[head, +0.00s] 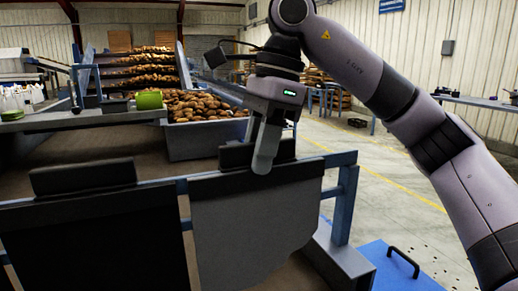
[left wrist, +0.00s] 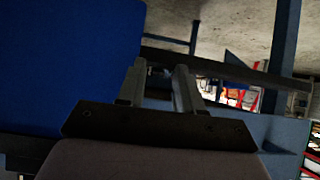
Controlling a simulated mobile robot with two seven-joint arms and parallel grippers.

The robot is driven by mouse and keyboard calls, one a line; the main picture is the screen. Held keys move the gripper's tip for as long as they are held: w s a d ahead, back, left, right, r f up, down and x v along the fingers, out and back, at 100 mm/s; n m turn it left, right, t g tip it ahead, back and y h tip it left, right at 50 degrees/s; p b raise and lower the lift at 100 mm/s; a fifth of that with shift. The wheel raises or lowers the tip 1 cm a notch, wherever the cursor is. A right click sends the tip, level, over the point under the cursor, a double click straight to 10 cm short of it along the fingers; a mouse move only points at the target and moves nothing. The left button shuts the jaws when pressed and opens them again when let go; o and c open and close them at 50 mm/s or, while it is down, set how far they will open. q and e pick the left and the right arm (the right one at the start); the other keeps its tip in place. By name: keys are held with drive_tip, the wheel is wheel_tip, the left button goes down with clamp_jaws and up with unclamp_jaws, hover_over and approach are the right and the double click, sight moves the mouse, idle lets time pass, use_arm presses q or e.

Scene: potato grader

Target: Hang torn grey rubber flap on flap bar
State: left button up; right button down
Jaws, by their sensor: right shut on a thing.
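The torn grey rubber flap (head: 252,232) is in the middle front of the head view. It has a ragged lower edge, a dark strip along its top and a black grip block (head: 232,156) above that. My right gripper (head: 265,158) is shut on the block from above. The flap hangs upright at the blue flap bar (head: 340,160), beside a black flap (head: 95,245). I cannot tell whether its top rests on the bar. My left gripper (left wrist: 159,72) shows only in the left wrist view, with its fingers apart and nothing between them.
Behind the bar lie a brown belt (head: 95,152) and a grey-blue crate (head: 190,142) of potatoes. A green container (head: 149,100) stands on the ledge at left. A blue plate (head: 385,262) with a black handle lies at lower right. Open floor extends to the right.

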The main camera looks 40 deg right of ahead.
drive_tip(key=shift+w+r, duration=0.1)
drive_tip(key=shift+r, duration=0.15)
idle(0.3)
drive_tip(key=shift+r+p, duration=2)
drive_tip(key=shift+p, duration=0.15)
drive_tip(key=shift+s+f, duration=0.15)
drive_tip(key=shift+s, duration=0.2)
drive_tip(key=s+a+b, duration=0.2)
drive_tip(key=s, duration=0.7)
drive_tip(key=shift+a, duration=0.15)
drive_tip(key=shift+s, duration=0.1)
